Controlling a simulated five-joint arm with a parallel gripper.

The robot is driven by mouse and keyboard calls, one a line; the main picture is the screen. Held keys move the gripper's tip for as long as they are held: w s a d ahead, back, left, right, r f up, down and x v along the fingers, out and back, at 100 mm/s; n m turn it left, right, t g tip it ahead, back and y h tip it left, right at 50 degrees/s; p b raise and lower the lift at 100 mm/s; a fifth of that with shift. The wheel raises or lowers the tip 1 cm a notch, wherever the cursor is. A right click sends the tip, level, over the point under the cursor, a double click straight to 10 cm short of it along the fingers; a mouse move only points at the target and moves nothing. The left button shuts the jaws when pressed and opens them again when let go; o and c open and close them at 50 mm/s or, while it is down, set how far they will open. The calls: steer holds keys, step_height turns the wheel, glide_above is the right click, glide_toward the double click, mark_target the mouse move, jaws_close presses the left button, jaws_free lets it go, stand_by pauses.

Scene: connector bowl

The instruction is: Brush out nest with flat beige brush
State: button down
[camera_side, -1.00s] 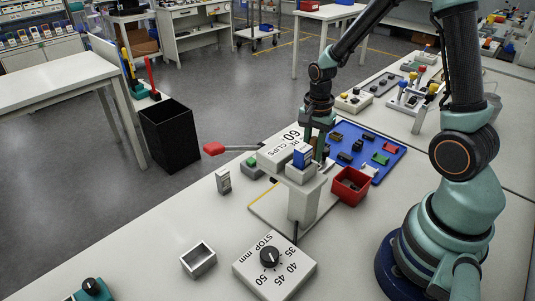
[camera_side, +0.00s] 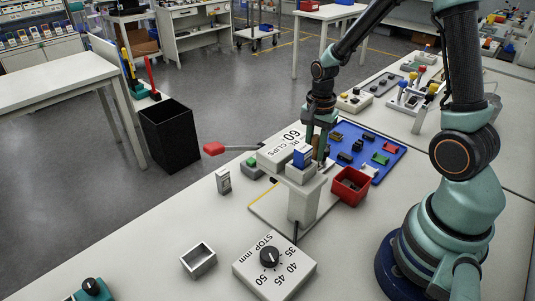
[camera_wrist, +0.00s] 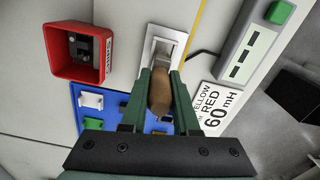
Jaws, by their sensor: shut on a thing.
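My gripper (camera_wrist: 160,92) is shut on a brown, rounded brush handle (camera_wrist: 160,98), pointing down between the two green fingers. A pale square frame with a recess, which looks like the nest (camera_wrist: 178,36), lies just ahead of the fingertips in the wrist view. In the side view my gripper (camera_side: 319,140) is just behind the grey block (camera_side: 301,174) on the post, where a blue piece (camera_side: 302,153) stands. The inside of the recess is only partly visible.
A red bin (camera_side: 336,190) with dark parts stands right of the post. A blue mat (camera_side: 397,156) with several small parts lies behind it. A stop dial box (camera_side: 250,272) sits in front.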

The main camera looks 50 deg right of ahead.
steer(key=shift+a, duration=0.15)
steer(key=shift+a+f, duration=0.1)
steer(key=shift+a, duration=0.5)
steer(key=shift+d, duration=0.15)
steer(key=shift+d, duration=0.65)
steer(key=shift+a, duration=0.8)
step_height(320, 180, up, 9)
stand_by(0.5)
stand_by(0.5)
